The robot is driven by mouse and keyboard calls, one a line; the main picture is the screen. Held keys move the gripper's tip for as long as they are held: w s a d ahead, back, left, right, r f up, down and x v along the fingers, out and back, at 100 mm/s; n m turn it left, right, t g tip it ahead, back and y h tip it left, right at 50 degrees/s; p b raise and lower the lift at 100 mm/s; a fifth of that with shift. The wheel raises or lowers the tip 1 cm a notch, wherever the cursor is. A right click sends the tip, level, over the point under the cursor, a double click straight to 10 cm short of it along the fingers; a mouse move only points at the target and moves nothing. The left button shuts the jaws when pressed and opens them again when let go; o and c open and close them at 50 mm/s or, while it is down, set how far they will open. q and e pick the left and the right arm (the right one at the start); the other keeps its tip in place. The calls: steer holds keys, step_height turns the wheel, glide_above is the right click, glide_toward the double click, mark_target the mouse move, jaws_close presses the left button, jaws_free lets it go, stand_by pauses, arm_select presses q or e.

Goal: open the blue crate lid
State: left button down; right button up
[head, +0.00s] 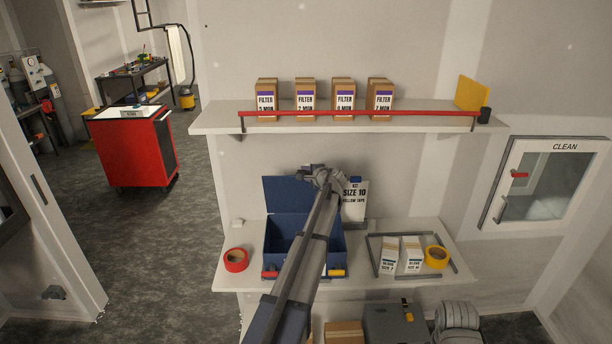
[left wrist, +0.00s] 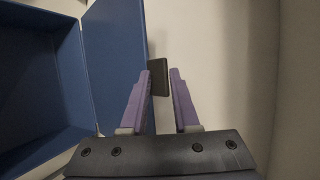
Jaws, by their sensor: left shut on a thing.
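The blue crate (head: 283,232) stands on the lower bench shelf, with its inside partly visible. Its blue lid (head: 284,196) stands upright at the back edge, raised off the crate. In the left wrist view the lid (left wrist: 118,50) is beside the crate (left wrist: 35,85). My left gripper (head: 326,176) is at the lid's right side. Its purple fingers (left wrist: 160,82) are shut on a small dark tab (left wrist: 158,76) at the lid's edge. My left arm hides part of the crate and lid in the head view. My right gripper is not in view.
A red tape roll (head: 236,260) lies left of the crate. White boxes (head: 389,256) and a yellow tape roll (head: 436,257) sit to the right. A size sign (head: 355,200) stands behind the arm. The upper shelf (head: 215,121) with a red rail (head: 350,113) holds several filter boxes.

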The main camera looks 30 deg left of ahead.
mark_target(305, 173)
arm_select(q)
steer(key=shift+w+a+r+g+h+p, duration=0.25)
steer(key=shift+w+a+p, duration=0.15)
steer(key=shift+w+p, duration=0.2)
steer(key=shift+w+a+r+g+h+p, duration=0.15)
steer(key=shift+w+a+r+p, duration=0.2)
steer(key=shift+w, duration=0.35)
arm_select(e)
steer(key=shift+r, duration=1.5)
arm_select(q)
steer(key=shift+f, duration=0.15)
